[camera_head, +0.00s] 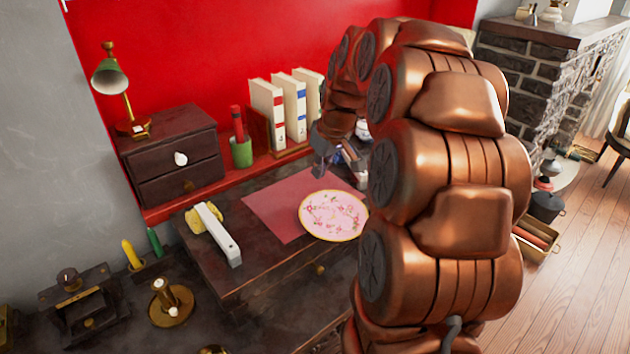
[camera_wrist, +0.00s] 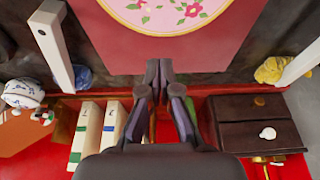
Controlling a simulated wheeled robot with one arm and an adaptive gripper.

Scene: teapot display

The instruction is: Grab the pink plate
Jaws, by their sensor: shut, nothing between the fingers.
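The pink plate (camera_head: 333,215) has a gold rim and a floral pattern. It lies flat on a red mat (camera_head: 272,204) on the dark desk and overlaps the mat's right edge. In the wrist view the plate (camera_wrist: 178,14) is cut off by the top edge. My gripper (camera_head: 321,172) is above the far side of the mat, behind the plate and apart from it. In the wrist view my gripper (camera_wrist: 158,70) is shut and empty, its fingertips together over the mat's edge. My arm hides the area right of the plate.
A white bar (camera_head: 218,234) with a yellow bundle (camera_head: 207,219) lies left of the mat. Books (camera_head: 267,112), a green cup (camera_head: 241,152) and a drawer box (camera_head: 173,157) stand behind. A teapot (camera_wrist: 23,92) shows in the wrist view.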

